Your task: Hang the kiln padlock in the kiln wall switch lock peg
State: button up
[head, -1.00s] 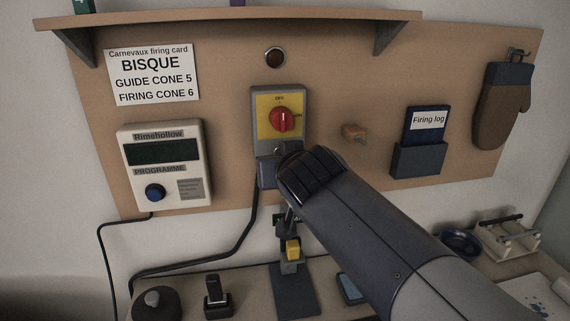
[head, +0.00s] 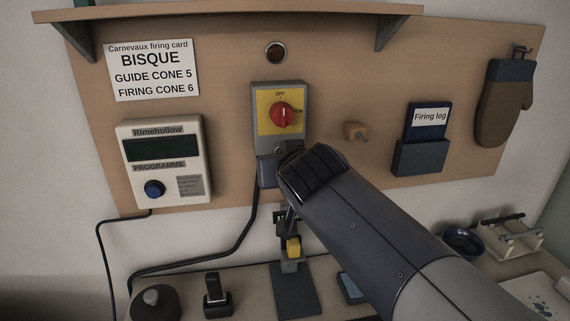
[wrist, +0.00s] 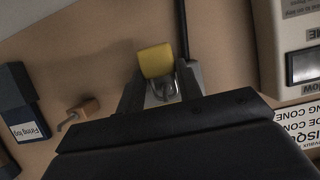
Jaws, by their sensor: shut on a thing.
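The kiln padlock has a yellow body (wrist: 155,61) and a grey metal shackle (wrist: 165,86). In the wrist view it sits between the fingers of my gripper (wrist: 160,94), which is shut on it. In the head view the yellow body (head: 293,247) shows below my arm, above a dark stand. The kiln wall switch (head: 281,112), a grey box with a yellow plate and red knob, is on the board above and behind my wrist. Its lower part is partly covered by my arm, and I cannot make out the lock peg clearly.
A wooden peg (head: 355,131) and a firing log holder (head: 419,157) are right of the switch. A programme controller (head: 164,163) is left, with black cables below. The bench holds a dark stand base (head: 296,292), a stamp-like tool (head: 215,292) and a blue bowl (head: 462,241).

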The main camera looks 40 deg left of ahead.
jog(key=o, duration=1.1)
jog(key=v, duration=1)
jog(key=shift+s+d+r+b, duration=0.2)
jog(key=shift+d+b, duration=0.1)
jog(key=shift+b, duration=0.1)
